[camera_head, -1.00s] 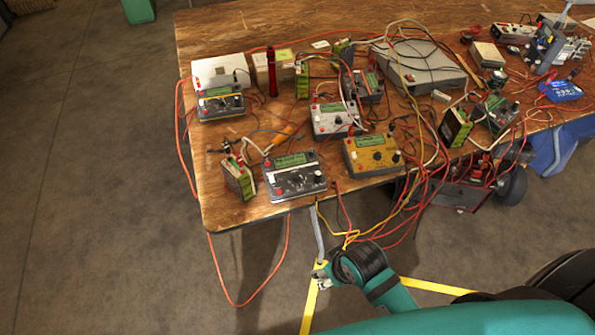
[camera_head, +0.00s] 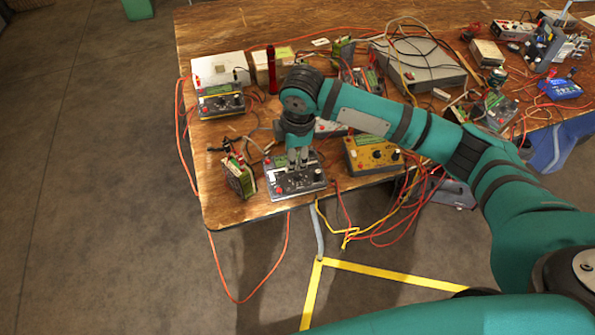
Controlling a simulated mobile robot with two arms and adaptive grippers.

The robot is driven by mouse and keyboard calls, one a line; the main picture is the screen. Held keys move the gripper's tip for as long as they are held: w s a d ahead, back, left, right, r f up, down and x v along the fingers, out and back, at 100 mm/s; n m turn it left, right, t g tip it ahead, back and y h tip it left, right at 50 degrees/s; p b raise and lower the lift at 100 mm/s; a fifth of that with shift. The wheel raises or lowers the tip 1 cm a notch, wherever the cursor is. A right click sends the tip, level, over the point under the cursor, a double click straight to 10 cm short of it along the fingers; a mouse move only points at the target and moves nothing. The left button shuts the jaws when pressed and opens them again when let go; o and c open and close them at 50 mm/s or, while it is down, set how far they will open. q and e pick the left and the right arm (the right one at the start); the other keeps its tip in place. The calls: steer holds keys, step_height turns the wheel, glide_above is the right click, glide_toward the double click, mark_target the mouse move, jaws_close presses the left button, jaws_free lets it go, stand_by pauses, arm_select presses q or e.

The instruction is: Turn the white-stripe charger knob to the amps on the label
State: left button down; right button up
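A dark charger (camera_head: 312,188) with a pale line along its panel edge lies near the table's front left edge. It looks like the white-stripe one, but the stripe is too small to be sure. A black knob (camera_head: 318,175) shows at its right side. My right gripper (camera_head: 298,167) points down over the middle of its panel and hides part of the panel and its green display. Whether the fingers are open or touch anything is too small to tell. A battery with a green and pale side (camera_head: 239,180) stands left of the charger; its label is unreadable. My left gripper is out of view.
A yellow-faced charger (camera_head: 372,155) sits close on the right. A yellow-edged charger (camera_head: 221,102) is further back left. A red upright cylinder (camera_head: 272,70) stands behind. Loose red and yellow cables hang over the table's (camera_head: 240,208) front edge.

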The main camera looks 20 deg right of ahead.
step_height(320, 180, up, 2)
steer(key=w+d, duration=0.2)
steer(key=d, duration=0.1)
steer(key=p, duration=0.1)
glide_toward(298, 174)
steer(key=shift+h, duration=0.3)
steer(key=f, duration=0.3)
steer(key=w+f, duration=0.1)
steer(key=f, duration=0.4)
steer(key=shift+w+a+f, duration=0.2)
steer(key=shift+w+f, duration=0.15)
steer(key=shift+c, duration=0.3)
jaws_close()
